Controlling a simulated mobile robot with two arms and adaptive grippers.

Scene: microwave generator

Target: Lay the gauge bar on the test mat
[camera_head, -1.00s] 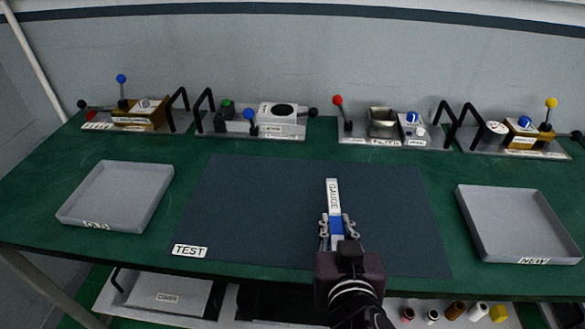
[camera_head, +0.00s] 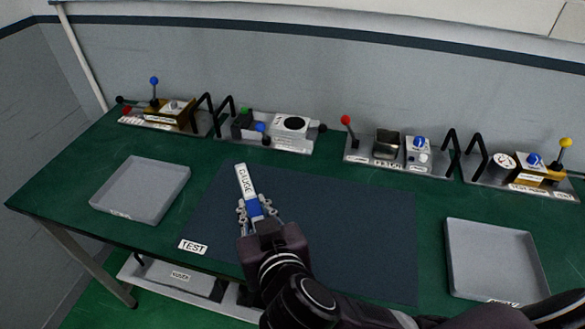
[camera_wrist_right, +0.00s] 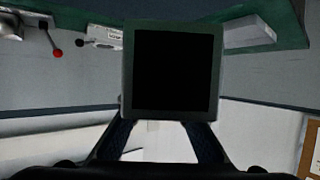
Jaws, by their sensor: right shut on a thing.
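The gauge bar (camera_head: 245,182) is a white bar labelled GAUGE with a blue band. My right gripper (camera_head: 255,209) is shut on it at the blue band, and the white end points away from me. The bar is over the left part of the dark test mat (camera_head: 340,235); I cannot tell whether it touches the mat. A TEST label (camera_head: 193,247) lies at the mat's front left corner. In the right wrist view a dark square with a grey rim (camera_wrist_right: 172,70) fills the middle, in front of the fingers. My left gripper is not in view.
A grey tray (camera_head: 104,203) stands left of the mat and another (camera_head: 454,290) right of it. Several fixtures with knobs and levers line the back of the green table (camera_head: 60,190). The mat's middle and right are bare, though my arm covers its front.

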